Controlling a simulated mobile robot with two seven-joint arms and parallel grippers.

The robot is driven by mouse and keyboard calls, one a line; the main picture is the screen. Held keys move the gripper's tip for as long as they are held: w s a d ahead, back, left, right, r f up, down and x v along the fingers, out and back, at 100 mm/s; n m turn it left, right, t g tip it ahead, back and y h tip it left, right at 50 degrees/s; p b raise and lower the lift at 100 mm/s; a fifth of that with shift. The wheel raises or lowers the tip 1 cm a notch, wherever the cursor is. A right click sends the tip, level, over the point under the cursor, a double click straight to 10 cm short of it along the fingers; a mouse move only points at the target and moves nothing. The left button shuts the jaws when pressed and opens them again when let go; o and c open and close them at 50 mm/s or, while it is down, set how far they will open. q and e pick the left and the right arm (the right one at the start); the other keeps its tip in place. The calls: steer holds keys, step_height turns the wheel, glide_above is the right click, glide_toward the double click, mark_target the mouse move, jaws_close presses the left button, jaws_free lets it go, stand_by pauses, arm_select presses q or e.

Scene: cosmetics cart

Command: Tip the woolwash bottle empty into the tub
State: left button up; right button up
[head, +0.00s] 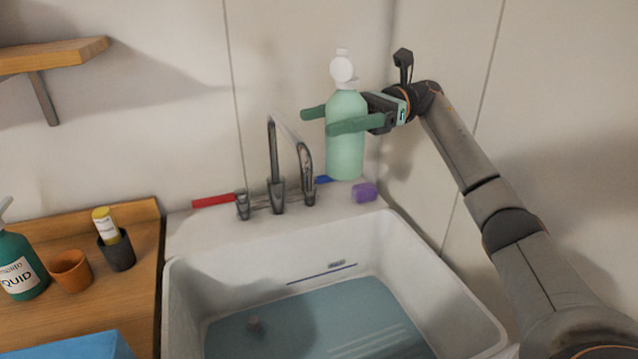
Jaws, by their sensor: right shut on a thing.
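The woolwash bottle (345,157) is pale green with a white cap (342,69) that looks flipped open. It is upright, in the air above the back of the sink near the tap. My right gripper (328,120) is shut on the bottle's body, with one green finger on each side. The tub (185,292) is the white sink basin below, holding bluish water (300,325). The bottle's contents cannot be seen. My left gripper is not in view.
A metal tap (272,165) rises behind the basin, left of the bottle. A purple object (364,192) lies on the back ledge. A wooden counter (140,275) at left holds a dark green bottle (20,265), an orange cup (70,270) and a dark cup (117,253).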

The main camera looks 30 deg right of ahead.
stand_by(0.3)
steer(key=shift+s+h+p, duration=0.1)
steer(key=shift+h+p, duration=0.2)
